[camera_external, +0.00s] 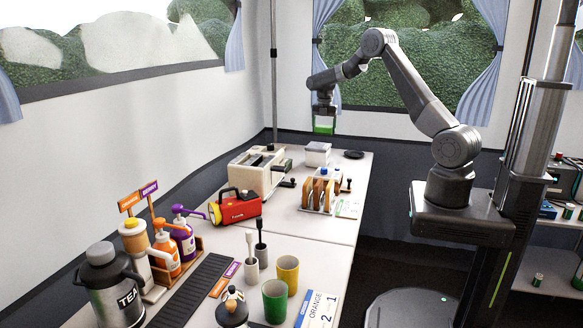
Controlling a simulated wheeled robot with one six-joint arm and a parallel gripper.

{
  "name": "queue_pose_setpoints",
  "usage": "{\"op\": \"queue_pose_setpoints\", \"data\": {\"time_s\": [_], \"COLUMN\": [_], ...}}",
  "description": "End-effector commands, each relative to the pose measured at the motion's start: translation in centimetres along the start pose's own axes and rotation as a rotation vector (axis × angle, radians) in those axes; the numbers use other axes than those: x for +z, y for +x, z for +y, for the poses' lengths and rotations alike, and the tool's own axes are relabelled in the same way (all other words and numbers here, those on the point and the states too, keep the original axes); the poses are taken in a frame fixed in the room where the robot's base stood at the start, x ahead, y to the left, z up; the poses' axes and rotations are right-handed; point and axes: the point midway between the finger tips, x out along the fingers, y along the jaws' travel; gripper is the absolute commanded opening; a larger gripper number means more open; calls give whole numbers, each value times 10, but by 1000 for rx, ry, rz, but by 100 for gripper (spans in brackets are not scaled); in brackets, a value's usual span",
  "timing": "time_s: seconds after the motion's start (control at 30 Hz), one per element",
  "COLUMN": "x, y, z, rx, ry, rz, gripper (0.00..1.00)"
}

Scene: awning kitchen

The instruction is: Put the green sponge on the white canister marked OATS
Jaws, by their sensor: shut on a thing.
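My gripper (324,112) hangs over the far part of the table, pointing down. It is shut on the green sponge (324,128), which shows as a green block with a pale upper part below the fingers. The sponge is in the air, apart from the table.
A cream box (258,174) stands left of the white container. A wooden rack (318,192) stands in front, and a dark round disc (354,154) lies to the right. A red lantern (238,207), bottles, cups (275,300) and a TEA jug (110,290) fill the nearer table.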

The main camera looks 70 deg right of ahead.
Motion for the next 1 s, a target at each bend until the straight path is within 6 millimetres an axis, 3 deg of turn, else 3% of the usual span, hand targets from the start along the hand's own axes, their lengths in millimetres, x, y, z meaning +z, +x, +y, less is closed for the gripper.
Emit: {"op": "queue_pose_setpoints", "data": {"time_s": [0.1,0.53,0.9,0.93,1.0], "x": [0,0,0,0,0], "y": [20,66,74,74,72], "z": [0,0,0,0,0], "rx": [-2,-2,1,1,1], "ry": [0,-1,-1,-1,-1], "rz": [1,1,-1,-1,-1], "gripper": [55,55,55,79,92]}}
